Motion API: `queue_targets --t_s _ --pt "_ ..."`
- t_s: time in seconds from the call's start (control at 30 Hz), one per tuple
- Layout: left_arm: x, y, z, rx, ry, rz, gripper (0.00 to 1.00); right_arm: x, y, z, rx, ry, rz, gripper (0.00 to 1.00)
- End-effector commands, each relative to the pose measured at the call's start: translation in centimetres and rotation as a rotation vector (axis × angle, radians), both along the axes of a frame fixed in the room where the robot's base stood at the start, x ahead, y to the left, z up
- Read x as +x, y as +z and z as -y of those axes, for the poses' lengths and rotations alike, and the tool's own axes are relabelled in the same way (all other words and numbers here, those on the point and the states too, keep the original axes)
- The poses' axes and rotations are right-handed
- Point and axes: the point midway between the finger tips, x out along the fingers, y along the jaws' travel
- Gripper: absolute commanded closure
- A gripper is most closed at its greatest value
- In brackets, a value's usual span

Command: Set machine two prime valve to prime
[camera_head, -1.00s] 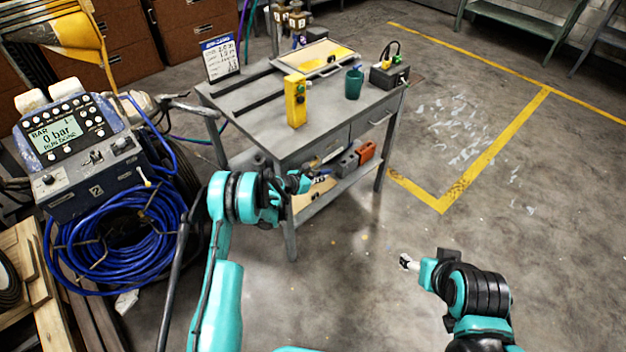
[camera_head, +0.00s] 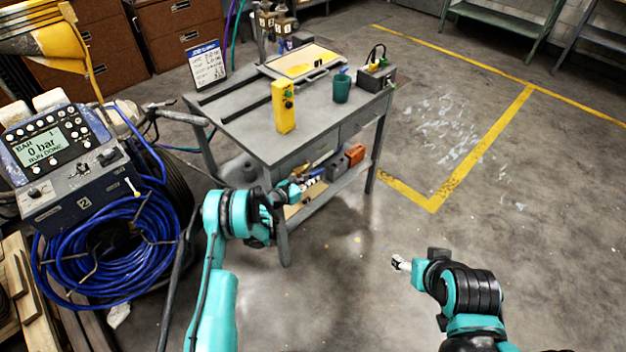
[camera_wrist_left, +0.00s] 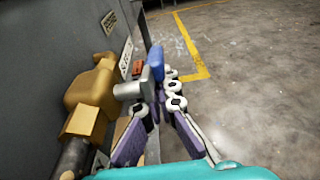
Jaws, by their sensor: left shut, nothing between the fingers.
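Machine two (camera_head: 62,190) stands at the left in the head view, with a "2" on its grey front. Its screen reads 0 bar, RUN DONE. In the left wrist view, a brass valve (camera_wrist_left: 90,90) sits on a pipe beside a dark labelled panel. A silver stem (camera_wrist_left: 128,90) and a blue grip (camera_wrist_left: 155,62) extend from it toward my fingers. My left gripper (camera_head: 298,186) is shut and empty; in the wrist view its fingers (camera_wrist_left: 172,82) are just right of the blue grip. I cannot tell whether they touch. My right gripper (camera_head: 398,263) is above bare floor.
A grey workbench (camera_head: 240,132) stands ahead, carrying a yellow box (camera_head: 284,108), a green cup (camera_head: 342,88) and a sign (camera_head: 207,66). A blue hose coil (camera_head: 105,250) hangs on the machine. Wooden planks (camera_head: 22,285) lie at lower left. The floor at right is clear.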

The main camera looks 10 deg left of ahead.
Motion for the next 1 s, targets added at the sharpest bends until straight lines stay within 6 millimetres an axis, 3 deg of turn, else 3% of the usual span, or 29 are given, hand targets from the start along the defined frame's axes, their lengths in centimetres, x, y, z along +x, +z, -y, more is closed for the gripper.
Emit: queue_targets --t_s 1.0 --pt "0.12 0.2 0.07 -0.031 0.001 0.04 1.0 0.0 0.0 0.0 0.0 0.0 0.0 0.37"
